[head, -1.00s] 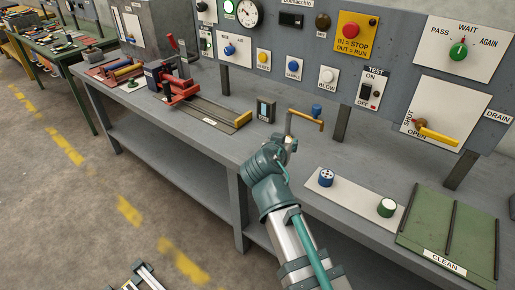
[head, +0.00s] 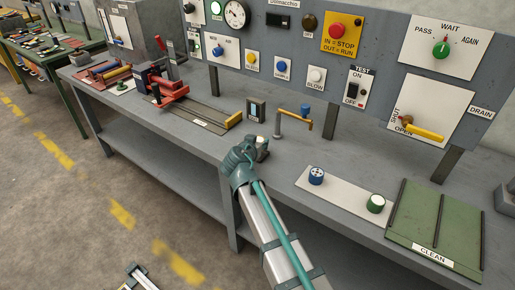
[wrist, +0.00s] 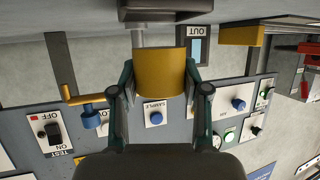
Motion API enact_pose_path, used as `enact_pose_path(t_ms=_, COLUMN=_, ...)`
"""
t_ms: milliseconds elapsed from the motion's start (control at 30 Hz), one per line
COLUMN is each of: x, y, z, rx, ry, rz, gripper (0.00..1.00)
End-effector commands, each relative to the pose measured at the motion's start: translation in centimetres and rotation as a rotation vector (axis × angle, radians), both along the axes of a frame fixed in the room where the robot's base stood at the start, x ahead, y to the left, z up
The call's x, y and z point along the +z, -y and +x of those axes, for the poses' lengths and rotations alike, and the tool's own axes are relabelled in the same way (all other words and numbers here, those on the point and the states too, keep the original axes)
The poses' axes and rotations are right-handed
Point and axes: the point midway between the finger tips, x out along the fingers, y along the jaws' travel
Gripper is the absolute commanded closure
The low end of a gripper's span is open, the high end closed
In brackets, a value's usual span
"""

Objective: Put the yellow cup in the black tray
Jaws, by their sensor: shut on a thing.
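The yellow cup (wrist: 160,72) is between the two fingers of my gripper (wrist: 160,88) in the wrist view. The fingers press on it from both sides. In the head view my gripper (head: 260,148) is over the front part of the grey bench, left of the blue-handled tap. I cannot make out the cup there, as my wrist covers it. I cannot identify a black tray in either view. A dark block (wrist: 165,9) shows at the top edge of the wrist view, beyond the cup; I cannot tell what it is.
A tap (head: 292,122) with a yellow spout stands to the right, and a small display (head: 256,110) stands behind my gripper. A red vise (head: 175,90) is further left. A white strip with two knobs (head: 345,192) and a green CLEAN board (head: 415,215) lie right.

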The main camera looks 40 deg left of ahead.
Motion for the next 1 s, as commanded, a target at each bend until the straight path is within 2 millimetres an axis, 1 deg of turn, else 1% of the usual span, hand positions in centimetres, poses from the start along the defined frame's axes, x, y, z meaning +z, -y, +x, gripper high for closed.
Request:
enact_pose_path(t_ms=33, x=-0.5, y=-0.3, z=0.2, rx=0.000, ry=0.000, rz=-0.002, gripper=0.90)
enact_pose_path(t_ms=133, x=-1.9, y=-0.1, z=0.1, rx=0.001, ry=-0.001, rz=-0.003, gripper=0.90)
enact_pose_path(t_ms=267, x=-3.0, y=-0.1, z=0.1, rx=0.001, ry=0.001, rz=-0.002, gripper=0.90)
enact_pose_path(t_ms=733, x=-3.6, y=-0.1, z=0.1, rx=0.000, ry=0.001, rz=0.000, gripper=0.90)
enact_pose_path(t_ms=767, x=-3.5, y=-0.1, z=0.1, rx=0.000, ry=0.000, rz=0.000, gripper=0.49)
enact_pose_path(t_ms=800, x=-3.4, y=-0.1, z=0.1, rx=0.000, ry=0.000, rz=0.000, gripper=0.42)
enact_pose_path(t_ms=900, x=-3.4, y=-0.1, z=0.1, rx=0.000, ry=0.000, rz=0.000, gripper=0.29)
enact_pose_path(t_ms=1000, x=-3.4, y=-0.1, z=0.1, rx=0.000, ry=0.000, rz=0.000, gripper=0.29)
